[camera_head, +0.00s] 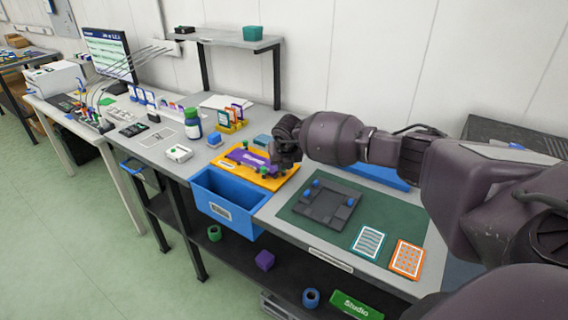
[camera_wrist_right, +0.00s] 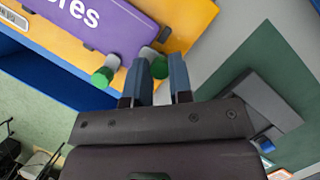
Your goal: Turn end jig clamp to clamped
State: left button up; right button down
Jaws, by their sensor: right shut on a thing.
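The orange jig board (camera_head: 274,183) lies on the bench with a purple block (camera_head: 246,156) on it; the block also shows in the wrist view (camera_wrist_right: 92,22). A green-tipped clamp (camera_wrist_right: 103,77) sits at the block's near edge. Another green-and-grey clamp, the end jig clamp (camera_wrist_right: 150,53), is at the block's end, by my right fingertips. My right gripper (camera_wrist_right: 164,62) is shut on this clamp, pointing at the board; the fingers partly hide it, so its exact angle is unclear. In the head view the right gripper (camera_head: 280,164) covers the board's right end. My left gripper is out of view.
A blue bin (camera_head: 226,207) hangs at the bench front just before the board. A dark square frame (camera_head: 325,207) with blue knobs lies on a green mat (camera_head: 385,220) to the right.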

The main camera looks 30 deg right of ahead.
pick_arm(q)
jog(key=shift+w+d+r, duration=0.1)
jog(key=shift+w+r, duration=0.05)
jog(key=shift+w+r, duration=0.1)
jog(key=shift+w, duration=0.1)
pick_arm(e)
jog(key=c, duration=1)
grip_release()
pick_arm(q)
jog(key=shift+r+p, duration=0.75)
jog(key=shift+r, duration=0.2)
pick_arm(e)
jog(key=v, duration=1)
jog(key=shift+s+r, duration=0.2)
jog(key=shift+r, duration=0.15)
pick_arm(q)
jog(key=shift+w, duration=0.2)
pick_arm(e)
jog(key=shift+a, duration=0.1)
